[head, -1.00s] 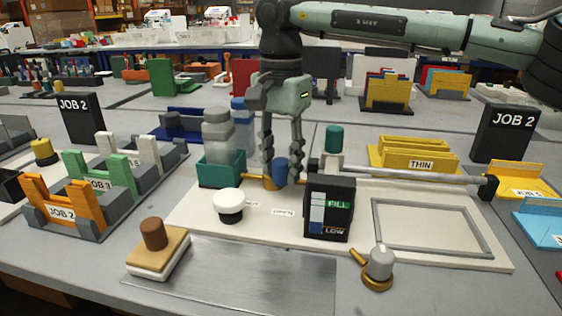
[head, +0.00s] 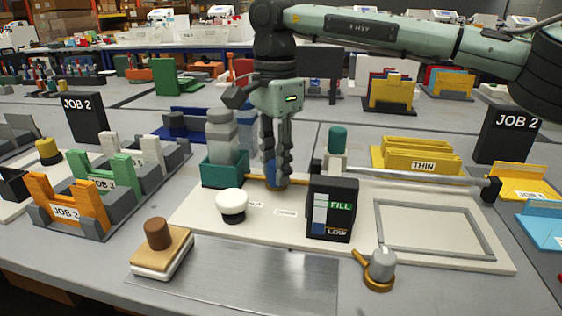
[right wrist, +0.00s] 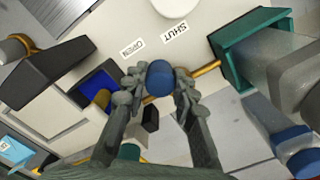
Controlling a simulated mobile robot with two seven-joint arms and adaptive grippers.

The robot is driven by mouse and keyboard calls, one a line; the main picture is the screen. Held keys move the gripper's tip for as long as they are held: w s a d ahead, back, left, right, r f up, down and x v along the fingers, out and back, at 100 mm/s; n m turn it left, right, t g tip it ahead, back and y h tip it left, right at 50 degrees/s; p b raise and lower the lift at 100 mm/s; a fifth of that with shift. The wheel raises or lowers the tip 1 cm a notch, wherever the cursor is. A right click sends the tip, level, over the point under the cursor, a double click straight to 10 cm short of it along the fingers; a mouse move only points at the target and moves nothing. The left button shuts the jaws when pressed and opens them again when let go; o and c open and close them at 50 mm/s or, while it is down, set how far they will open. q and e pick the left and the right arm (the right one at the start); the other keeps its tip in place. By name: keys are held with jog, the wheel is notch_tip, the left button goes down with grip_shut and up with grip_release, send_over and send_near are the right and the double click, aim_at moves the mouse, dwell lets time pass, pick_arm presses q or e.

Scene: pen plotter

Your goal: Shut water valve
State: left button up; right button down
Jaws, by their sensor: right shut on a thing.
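The water valve has a round blue knob (head: 270,172) on a thin brass pipe (head: 256,177), behind the white board's label strip. My right gripper (head: 277,178) points straight down at it, shut on the knob. In the right wrist view the blue knob (right wrist: 160,78) sits between the two fingertips (right wrist: 158,84), with a finger on each side. A SHUT label (right wrist: 174,40) and an OPEN label (right wrist: 132,46) lie on the board beside it. The fingers partly hide the knob in the head view. My left gripper is not in view.
A teal holder (head: 222,182) with bottles stands just left of the valve. A black FILL/LOW gauge (head: 345,207) stands to the right, below a metal rail (head: 420,176). A white mushroom button (head: 232,203) is in front. The steel plate (head: 240,275) is bare.

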jog(key=m, duration=0.1)
jog(key=a+m, duration=0.1)
jog(key=m, duration=0.1)
jog(key=shift+w+a+m, duration=0.1)
jog(key=shift+a+m, duration=0.15)
jog(key=shift+m, duration=0.15)
jog(key=m, duration=0.1)
jog(key=a+m, duration=0.1)
jog(key=shift+w+m+p, duration=0.2)
jog(key=shift+m+p, duration=0.1)
jog(key=shift+w+a+m, duration=0.15)
jog(key=shift+m, duration=0.45)
jog(key=shift+w+a+m, duration=0.15)
jog(key=shift+m, duration=0.45)
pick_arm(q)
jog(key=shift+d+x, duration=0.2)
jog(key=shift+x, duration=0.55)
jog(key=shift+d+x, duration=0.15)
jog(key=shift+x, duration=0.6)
pick_arm(e)
jog(key=shift+w+a+m, duration=0.15)
jog(key=shift+w+m, duration=0.05)
jog(key=shift+m, duration=0.4)
jog(key=shift+w+a+m, duration=0.15)
jog(key=shift+m, duration=0.45)
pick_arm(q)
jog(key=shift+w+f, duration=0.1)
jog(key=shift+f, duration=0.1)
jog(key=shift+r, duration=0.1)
